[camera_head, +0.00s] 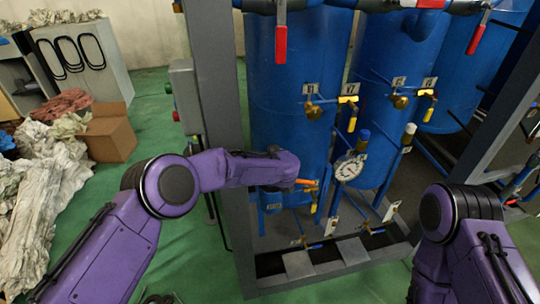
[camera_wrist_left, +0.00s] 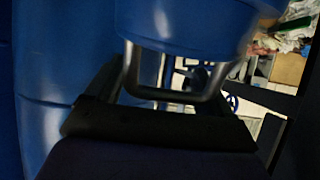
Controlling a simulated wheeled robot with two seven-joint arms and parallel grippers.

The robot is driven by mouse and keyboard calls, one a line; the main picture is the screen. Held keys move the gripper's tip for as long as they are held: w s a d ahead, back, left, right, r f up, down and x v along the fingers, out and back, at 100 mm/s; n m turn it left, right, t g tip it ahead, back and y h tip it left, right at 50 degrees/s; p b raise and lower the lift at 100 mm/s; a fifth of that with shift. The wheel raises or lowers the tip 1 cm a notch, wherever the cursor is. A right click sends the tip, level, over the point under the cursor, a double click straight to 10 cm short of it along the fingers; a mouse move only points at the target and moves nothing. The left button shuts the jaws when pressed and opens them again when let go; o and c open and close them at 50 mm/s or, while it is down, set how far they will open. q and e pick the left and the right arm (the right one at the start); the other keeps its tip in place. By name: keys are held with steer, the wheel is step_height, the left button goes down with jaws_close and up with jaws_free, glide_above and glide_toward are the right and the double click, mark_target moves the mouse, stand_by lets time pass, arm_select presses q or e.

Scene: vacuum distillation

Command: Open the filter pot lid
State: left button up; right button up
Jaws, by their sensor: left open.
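My left arm comes in from the left in the head view, and its purple end (camera_head: 275,170) is in front of the left blue tank (camera_head: 295,65). The fingers are hard to make out there. In the left wrist view a blue rounded body (camera_wrist_left: 185,25) with a U-shaped metal handle (camera_wrist_left: 165,95) is close up. My left gripper (camera_wrist_left: 170,110) shows as dark parts on both sides of this handle; it is open, and I cannot tell whether it touches the handle. I cannot clearly tell the filter pot lid from the pot. My right gripper is out of view.
Blue tanks stand in a grey frame (camera_head: 220,100). Yellow-handled valves (camera_head: 348,99), a round gauge (camera_head: 349,167) and red handles (camera_head: 281,44) stick out in front. A cardboard box (camera_head: 109,132) and pale sacks (camera_head: 40,170) lie left.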

arm_select(q)
steer(key=shift+s+a, duration=0.1)
steer(key=b+v, duration=0.1)
steer(key=v, duration=0.9)
steer(key=shift+r, duration=0.15)
steer(key=shift+s, duration=0.15)
